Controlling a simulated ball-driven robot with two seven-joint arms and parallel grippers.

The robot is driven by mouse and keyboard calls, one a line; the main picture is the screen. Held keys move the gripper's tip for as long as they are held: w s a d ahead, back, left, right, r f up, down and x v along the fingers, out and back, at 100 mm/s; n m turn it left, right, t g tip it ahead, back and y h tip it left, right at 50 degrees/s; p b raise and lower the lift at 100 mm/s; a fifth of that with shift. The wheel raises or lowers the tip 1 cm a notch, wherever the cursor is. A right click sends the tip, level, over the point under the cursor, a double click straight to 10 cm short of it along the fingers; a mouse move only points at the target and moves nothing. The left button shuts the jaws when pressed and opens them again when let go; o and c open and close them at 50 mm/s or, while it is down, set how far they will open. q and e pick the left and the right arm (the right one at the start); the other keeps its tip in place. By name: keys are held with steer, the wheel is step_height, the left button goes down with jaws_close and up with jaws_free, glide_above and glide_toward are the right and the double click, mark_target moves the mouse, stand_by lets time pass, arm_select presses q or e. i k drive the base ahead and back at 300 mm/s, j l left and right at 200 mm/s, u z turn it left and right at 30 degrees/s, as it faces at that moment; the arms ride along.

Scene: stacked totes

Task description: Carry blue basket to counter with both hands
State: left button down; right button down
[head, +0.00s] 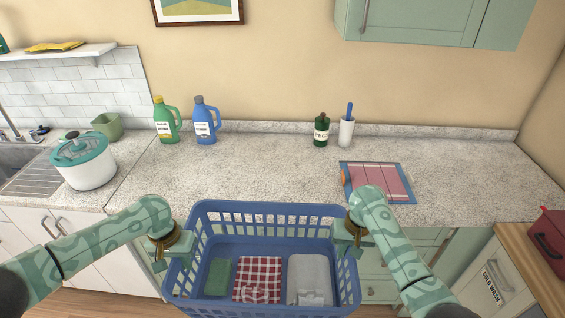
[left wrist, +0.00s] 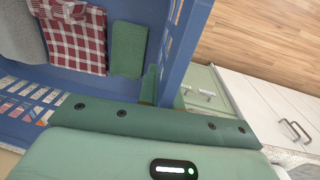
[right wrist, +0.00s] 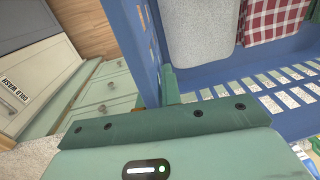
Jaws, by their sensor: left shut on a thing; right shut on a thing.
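The blue basket (head: 270,208) is held between my two grippers, in front of the counter (head: 250,170), with its far rim overlapping the counter's front edge in the head view. Inside lie a green cloth (head: 218,277), a red checked cloth (head: 258,279) and a grey cloth (head: 309,277). My left gripper (head: 180,252) is shut on the basket's left side wall, which also shows in the left wrist view (left wrist: 180,50). My right gripper (head: 346,244) is shut on the right side wall, seen in the right wrist view (right wrist: 138,45). The fingertips are mostly hidden by the walls.
The counter's middle is clear.

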mark_target(262, 185)
steer(key=i, duration=1.45)
